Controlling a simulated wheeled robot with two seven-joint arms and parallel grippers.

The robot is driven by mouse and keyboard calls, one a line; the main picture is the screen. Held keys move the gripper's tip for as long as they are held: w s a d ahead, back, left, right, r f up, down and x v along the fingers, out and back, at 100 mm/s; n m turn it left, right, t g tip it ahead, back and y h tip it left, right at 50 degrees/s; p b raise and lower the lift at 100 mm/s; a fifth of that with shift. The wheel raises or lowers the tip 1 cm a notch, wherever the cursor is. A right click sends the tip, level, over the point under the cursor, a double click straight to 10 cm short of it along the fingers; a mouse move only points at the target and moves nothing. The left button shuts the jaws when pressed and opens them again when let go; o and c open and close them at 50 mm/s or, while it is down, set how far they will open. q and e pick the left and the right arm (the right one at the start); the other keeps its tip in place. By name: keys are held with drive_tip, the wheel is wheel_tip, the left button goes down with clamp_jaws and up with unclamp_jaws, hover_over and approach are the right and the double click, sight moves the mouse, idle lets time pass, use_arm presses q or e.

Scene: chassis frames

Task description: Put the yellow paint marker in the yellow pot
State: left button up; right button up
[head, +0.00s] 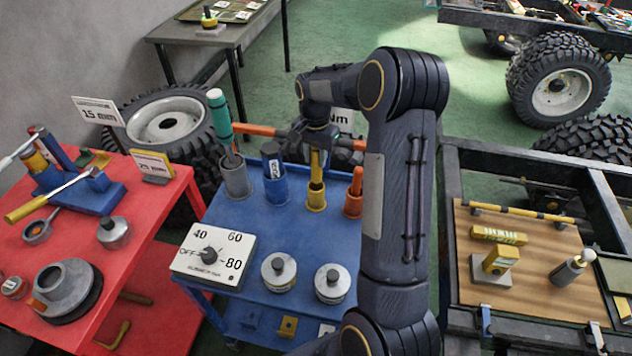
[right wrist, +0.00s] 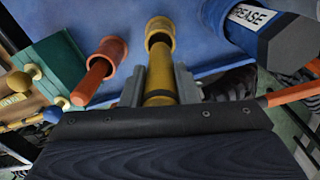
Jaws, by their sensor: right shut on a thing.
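The yellow paint marker (head: 316,165) is upright in my right gripper (head: 318,146), above the blue cart. In the right wrist view, the marker (right wrist: 160,84) sits between the two grey fingers of the gripper (right wrist: 160,88), which are shut on it. The yellow pot (head: 316,198) stands on the cart directly below. The marker's lower end meets the pot's mouth in both views; the pot's rim also shows in the right wrist view (right wrist: 160,24). How deep the end reaches is hard to tell. My left gripper is out of view.
An orange pot (head: 352,205) with an orange marker is close on the right. A blue grease container (head: 275,187) and a grey pot (head: 236,180) with a green-handled tool stand left. A dial box (head: 212,256) and two lidded tins are in front.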

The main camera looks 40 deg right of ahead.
sight(315, 174)
wheel_tip(315, 174, down, 7)
drive_tip(key=shift+f+p, duration=0.1)
drive_tip(key=shift+p, duration=0.65)
drive_tip(key=shift+f, duration=0.4)
drive_tip(key=shift+f, duration=0.1)
drive_tip(key=o, duration=1)
